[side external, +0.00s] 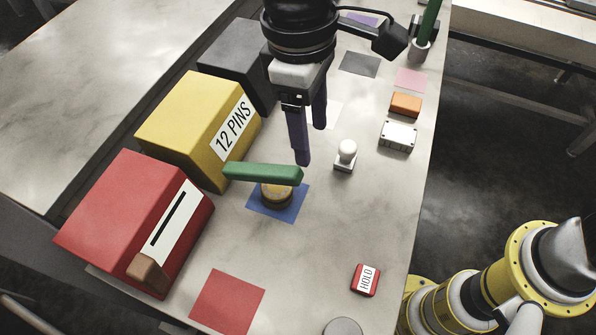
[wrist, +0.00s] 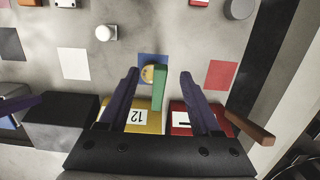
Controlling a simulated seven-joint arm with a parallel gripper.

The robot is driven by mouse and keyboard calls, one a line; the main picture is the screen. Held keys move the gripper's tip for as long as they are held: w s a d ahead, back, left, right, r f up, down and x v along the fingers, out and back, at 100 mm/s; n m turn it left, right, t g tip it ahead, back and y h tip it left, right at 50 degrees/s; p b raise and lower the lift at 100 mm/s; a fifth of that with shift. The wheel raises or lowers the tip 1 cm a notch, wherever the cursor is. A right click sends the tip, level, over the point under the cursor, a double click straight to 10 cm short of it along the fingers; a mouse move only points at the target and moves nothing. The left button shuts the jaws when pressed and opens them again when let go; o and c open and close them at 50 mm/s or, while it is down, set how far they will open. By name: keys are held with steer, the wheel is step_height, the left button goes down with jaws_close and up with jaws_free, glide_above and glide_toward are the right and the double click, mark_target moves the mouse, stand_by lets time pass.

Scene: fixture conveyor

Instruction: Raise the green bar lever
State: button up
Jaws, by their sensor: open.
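A green bar (side external: 262,174) lies roughly level over a round yellow base (side external: 277,194) on a blue square (side external: 291,210). It also shows in the wrist view (wrist: 161,90). A second green bar (side external: 430,20) stands nearly upright in a grey socket at the far right end. My gripper (side external: 311,143) is open and empty, pointing down, just right of and beyond the level bar in the side view. In the wrist view the level bar appears between my two purple fingers (wrist: 160,73); the height gap is unclear and no contact shows.
A red box (side external: 105,215) with a brown lever (side external: 147,272), a yellow box (side external: 185,120) and a dark box (side external: 238,60) line the left. A white knob (side external: 346,155), an orange block (side external: 405,105) and a red HOLD button (side external: 366,280) stand right. The tabletop between is mostly clear.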

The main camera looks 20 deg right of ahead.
mark_target(261, 173)
steer(key=shift+w+a+f+t+y, duration=0.25)
steer(key=shift+w+a, duration=0.2)
steer(key=shift+a, duration=0.15)
steer(key=shift+w+a+f+t+y, duration=0.2)
steer(key=shift+w+a, duration=0.25)
steer(key=shift+a, duration=0.15)
step_height(261, 173, down, 13)
steer(key=shift+f, duration=0.2)
steer(key=shift+c, duration=0.3)
jaws_close()
stand_by(0.3)
